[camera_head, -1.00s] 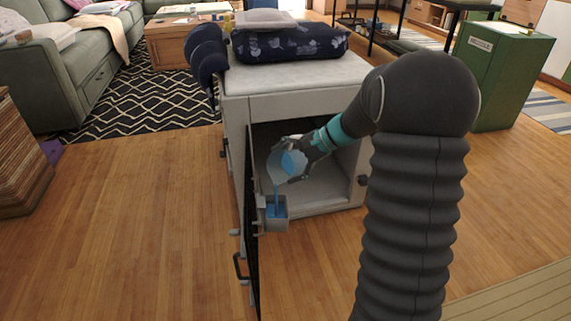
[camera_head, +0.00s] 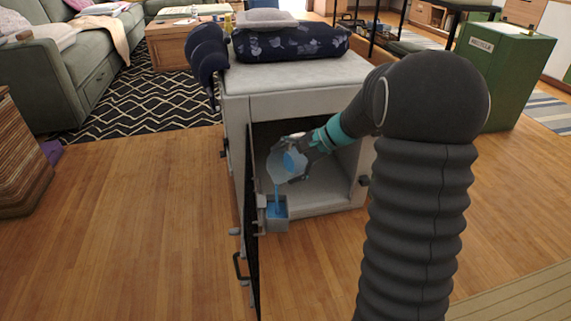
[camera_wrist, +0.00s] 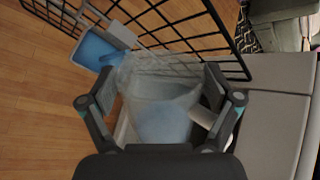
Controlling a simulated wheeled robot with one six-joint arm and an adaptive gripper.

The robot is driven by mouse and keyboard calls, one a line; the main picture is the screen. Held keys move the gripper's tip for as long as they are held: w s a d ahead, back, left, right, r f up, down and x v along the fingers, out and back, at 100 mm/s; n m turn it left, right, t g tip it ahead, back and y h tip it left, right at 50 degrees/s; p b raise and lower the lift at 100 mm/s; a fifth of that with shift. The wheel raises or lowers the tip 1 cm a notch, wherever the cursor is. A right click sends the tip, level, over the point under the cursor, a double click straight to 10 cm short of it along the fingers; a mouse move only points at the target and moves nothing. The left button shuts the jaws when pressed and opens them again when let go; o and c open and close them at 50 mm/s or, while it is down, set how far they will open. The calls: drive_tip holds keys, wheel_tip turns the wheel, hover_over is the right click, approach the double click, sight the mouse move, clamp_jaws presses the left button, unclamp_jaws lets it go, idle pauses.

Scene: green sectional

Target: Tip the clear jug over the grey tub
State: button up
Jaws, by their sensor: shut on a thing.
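The clear jug (camera_head: 284,160) is tilted with blue liquid (camera_head: 294,162) inside, and a blue stream runs down from it. The grey tub (camera_head: 276,224) is below, fixed at the open wire door, and holds blue liquid. My gripper (camera_head: 298,170) is shut on the jug, above and slightly right of the tub. In the wrist view the jug (camera_wrist: 150,82) sits between my gripper's fingers (camera_wrist: 160,108), and the tub (camera_wrist: 118,32) with blue in it is at the upper left. The jug's far side is hidden.
A grey crate (camera_head: 300,104) stands open, with its black wire door (camera_head: 252,255) swung toward me. A dark patterned cushion (camera_head: 290,42) lies on top. A green recycle bin (camera_head: 500,80) stands at right. Wooden floor at left is clear.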

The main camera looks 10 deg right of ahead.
drive_tip(key=shift+s+a+r+b, duration=0.1)
drive_tip(key=shift+b, duration=0.3)
idle(0.3)
